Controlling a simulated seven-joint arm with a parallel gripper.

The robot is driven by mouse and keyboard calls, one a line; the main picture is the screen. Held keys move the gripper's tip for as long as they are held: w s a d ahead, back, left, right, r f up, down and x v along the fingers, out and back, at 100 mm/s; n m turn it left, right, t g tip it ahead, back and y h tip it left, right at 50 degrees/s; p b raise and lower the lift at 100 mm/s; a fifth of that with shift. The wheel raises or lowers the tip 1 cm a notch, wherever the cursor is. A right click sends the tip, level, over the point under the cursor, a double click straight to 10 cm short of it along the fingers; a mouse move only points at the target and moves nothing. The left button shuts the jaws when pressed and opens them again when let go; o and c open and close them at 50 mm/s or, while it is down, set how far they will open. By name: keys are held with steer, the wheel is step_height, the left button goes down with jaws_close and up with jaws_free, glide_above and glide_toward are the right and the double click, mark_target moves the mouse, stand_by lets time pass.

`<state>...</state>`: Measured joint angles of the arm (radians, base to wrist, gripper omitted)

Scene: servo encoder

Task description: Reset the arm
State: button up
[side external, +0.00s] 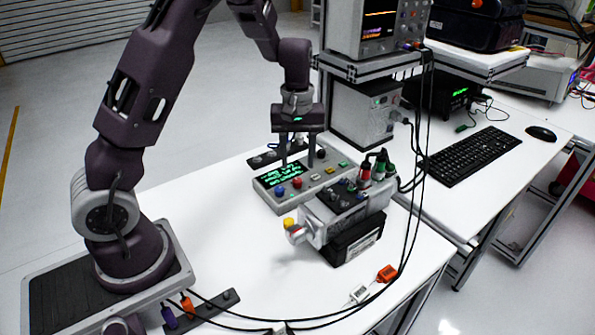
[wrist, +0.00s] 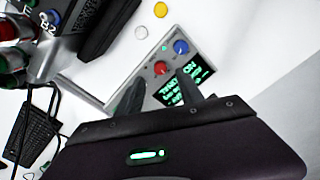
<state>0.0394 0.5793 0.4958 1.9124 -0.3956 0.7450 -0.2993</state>
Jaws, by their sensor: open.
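My gripper (side external: 297,164) hangs pointing down over the grey control box (side external: 266,198), its two dark fingers apart with nothing between them. In the wrist view the open fingers (wrist: 160,92) overlap part of the box (wrist: 124,87). The box has a lit green-text display (side external: 281,173), a blue knob (side external: 280,191) and a red knob (side external: 297,183). The red knob (wrist: 161,68), blue knob (wrist: 181,47) and display (wrist: 200,72) also show in the wrist view. I cannot tell whether the fingertips touch the box.
An instrument rack (side external: 365,110) stands behind. The table's front middle is mostly clear.

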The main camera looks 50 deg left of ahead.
steer(key=shift+r, duration=0.8)
steer(key=s+d+r+m+t+h, duration=0.1)
steer(key=s+d+r+m+t, duration=0.15)
steer(key=s+d+r, duration=0.35)
steer(key=s+d+r+m+t, duration=0.1)
steer(key=s+d+r+m, duration=0.3)
steer(key=r, duration=0.4)
steer(key=s+d+r+m+t+y, duration=0.1)
steer(key=s+m, duration=0.3)
steer(key=s, duration=0.9)
steer(key=shift+s+d+m+t, duration=0.35)
steer(key=shift+d+t, duration=0.2)
steer(key=shift+d, duration=0.05)
